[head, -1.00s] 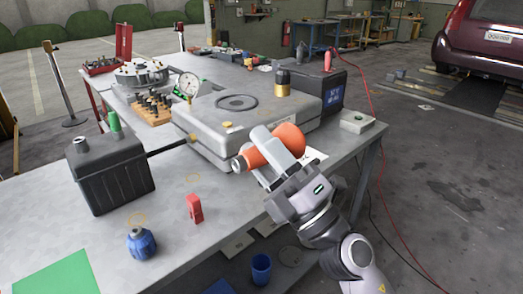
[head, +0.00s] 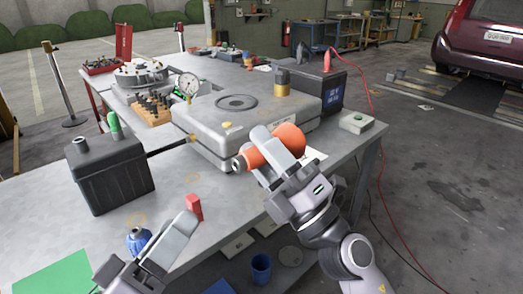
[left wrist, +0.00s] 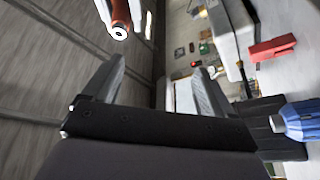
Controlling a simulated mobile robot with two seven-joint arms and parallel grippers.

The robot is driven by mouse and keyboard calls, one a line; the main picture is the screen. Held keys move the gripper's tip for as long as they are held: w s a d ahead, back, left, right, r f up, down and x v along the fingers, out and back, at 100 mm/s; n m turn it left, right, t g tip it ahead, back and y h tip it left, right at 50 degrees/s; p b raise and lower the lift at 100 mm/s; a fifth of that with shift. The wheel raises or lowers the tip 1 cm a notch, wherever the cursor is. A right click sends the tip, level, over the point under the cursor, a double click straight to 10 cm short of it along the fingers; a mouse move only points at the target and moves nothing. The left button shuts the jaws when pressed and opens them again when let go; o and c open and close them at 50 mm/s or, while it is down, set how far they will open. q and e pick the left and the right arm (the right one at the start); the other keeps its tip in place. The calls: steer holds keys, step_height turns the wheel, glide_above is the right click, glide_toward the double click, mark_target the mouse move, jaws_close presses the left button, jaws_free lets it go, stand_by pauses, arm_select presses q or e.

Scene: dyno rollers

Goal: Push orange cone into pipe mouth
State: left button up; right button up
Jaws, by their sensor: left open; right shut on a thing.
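My right gripper (head: 268,148) is shut on the orange cone (head: 288,137) in the head view. The cone lies sideways above the table's right edge, its grey ringed end (head: 239,163) pointing left. That end also shows at the top of the left wrist view, on the orange cone (left wrist: 120,14). My left gripper (head: 188,222) is open and empty over the table's front, near the red block; its spread fingers show in the left wrist view (left wrist: 160,72). A short metal pipe stub (head: 81,144) stands on the black box. I cannot tell which opening is the pipe mouth.
The black box (head: 112,178) stands left, with a dark rod reaching to the large grey housing (head: 245,115).

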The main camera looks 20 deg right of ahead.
mark_target(242, 162)
arm_select(q)
step_height(242, 162, up, 7)
steer(key=d+m+g+h, duration=0.1)
steer(key=d+m+g, duration=0.1)
steer(key=m+g, duration=0.45)
steer(key=shift+n+g, duration=0.65)
steer(key=shift+g, duration=0.3)
steer(key=shift+r+x, duration=0.15)
steer(key=shift+x, duration=2.2)
steer(key=shift+r+x, duration=0.15)
steer(key=shift+x, duration=2.2)
steer(key=shift+s, duration=0.1)
steer(key=c, duration=0.8)
steer(key=o, duration=1.1)
steer(key=shift+c, duration=0.2)
steer(key=shift+a, duration=0.1)
steer(key=v, duration=1.2)
